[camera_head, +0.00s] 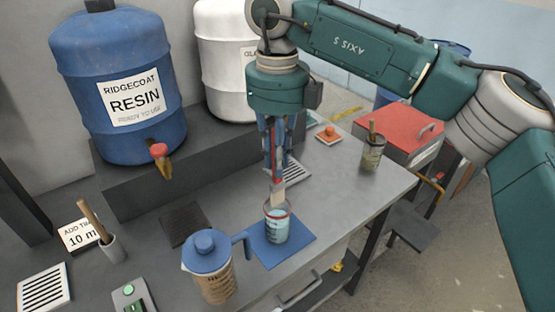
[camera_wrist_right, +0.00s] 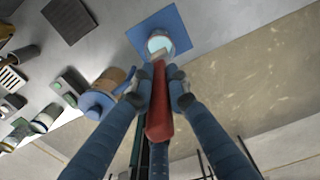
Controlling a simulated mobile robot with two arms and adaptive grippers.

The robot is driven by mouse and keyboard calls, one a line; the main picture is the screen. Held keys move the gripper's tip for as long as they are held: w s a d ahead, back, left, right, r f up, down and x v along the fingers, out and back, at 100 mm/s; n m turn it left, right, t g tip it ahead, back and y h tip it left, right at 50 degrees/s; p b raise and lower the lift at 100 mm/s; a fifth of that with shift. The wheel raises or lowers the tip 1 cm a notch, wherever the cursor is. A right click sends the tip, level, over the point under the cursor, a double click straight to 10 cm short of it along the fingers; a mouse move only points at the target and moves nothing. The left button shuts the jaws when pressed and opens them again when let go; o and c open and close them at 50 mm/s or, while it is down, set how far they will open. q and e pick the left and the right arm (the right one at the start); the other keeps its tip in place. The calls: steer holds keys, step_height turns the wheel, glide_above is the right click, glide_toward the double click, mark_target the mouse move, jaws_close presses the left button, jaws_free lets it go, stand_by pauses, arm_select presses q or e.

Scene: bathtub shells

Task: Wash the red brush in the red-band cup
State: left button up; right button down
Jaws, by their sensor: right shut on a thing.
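The red brush (camera_wrist_right: 158,105) is upright, bristles down, between the fingers of my right gripper (camera_wrist_right: 156,88). In the head view the gripper (camera_head: 275,160) is shut on its red handle, and the pale bristles (camera_head: 278,196) point down at the cup mouth. The red-band cup (camera_head: 277,228) is clear, holds light blue liquid and stands on a blue mat (camera_head: 262,255). It also shows in the wrist view (camera_wrist_right: 160,43). The bristle tip is at the rim; I cannot tell whether it touches the liquid. My left gripper is not in view.
A blue-lidded jug (camera_head: 207,268) stands close left of the cup. A cup with a stick (camera_head: 373,155) stands near the right table edge. A blue resin drum (camera_head: 118,85) and a white drum (camera_head: 225,60) are behind. A dark square pad (camera_head: 184,224) lies left of the mat.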

steer(key=shift+r, duration=0.35)
step_height(320, 180, up, 4)
steer(key=p, duration=0.3)
stand_by(0.4)
steer(key=shift+f, duration=0.1)
stand_by(0.3)
